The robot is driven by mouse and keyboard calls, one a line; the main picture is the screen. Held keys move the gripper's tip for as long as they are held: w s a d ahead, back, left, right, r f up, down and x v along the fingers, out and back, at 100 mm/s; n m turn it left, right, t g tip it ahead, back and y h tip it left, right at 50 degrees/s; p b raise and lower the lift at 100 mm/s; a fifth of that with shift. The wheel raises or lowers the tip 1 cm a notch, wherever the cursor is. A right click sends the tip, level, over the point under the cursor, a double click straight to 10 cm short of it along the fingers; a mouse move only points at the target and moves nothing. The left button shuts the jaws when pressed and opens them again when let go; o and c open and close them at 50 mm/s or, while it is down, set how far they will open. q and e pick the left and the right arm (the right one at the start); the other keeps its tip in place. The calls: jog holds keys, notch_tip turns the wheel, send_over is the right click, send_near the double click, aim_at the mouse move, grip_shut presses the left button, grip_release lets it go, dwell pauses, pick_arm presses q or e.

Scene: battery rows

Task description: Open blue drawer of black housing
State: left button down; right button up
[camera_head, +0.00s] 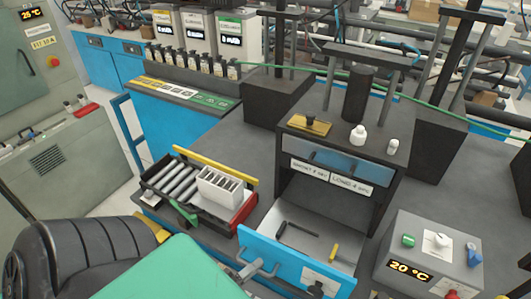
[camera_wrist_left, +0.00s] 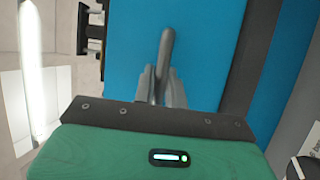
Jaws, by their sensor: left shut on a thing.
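The black housing (camera_head: 384,195) stands at the middle right. Its blue drawer (camera_head: 285,262) is pulled out toward me, with the grey inside showing. A black rod-like item (camera_head: 298,230) and a small yellow item (camera_head: 334,252) lie in it. My left gripper (camera_head: 262,268) is at the left part of the drawer front, shut on its grey bar handle. In the left wrist view the fingers (camera_wrist_left: 162,88) close around the handle (camera_wrist_left: 166,48) in front of the blue face. My right gripper is in neither view.
A tray with grey cylinders (camera_head: 172,180) and a white slotted box (camera_head: 218,187) stands left of the drawer. A grey control box (camera_head: 440,245) reading 20 °C stands to the right. A brass block (camera_head: 310,124) and white bottles (camera_head: 358,134) sit on the housing.

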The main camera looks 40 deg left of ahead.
pick_arm(q)
jog(key=shift+s+d, duration=0.25)
jog(key=shift+s, duration=0.95)
jog(key=c, duration=1.5)
grip_release()
jog(key=shift+o, duration=0.2)
jog(key=shift+s+f, duration=0.1)
jog(key=b+v, duration=0.5)
jog(key=v, duration=0.8)
jog(key=shift+s, duration=0.35)
jog(key=shift+a, duration=0.1)
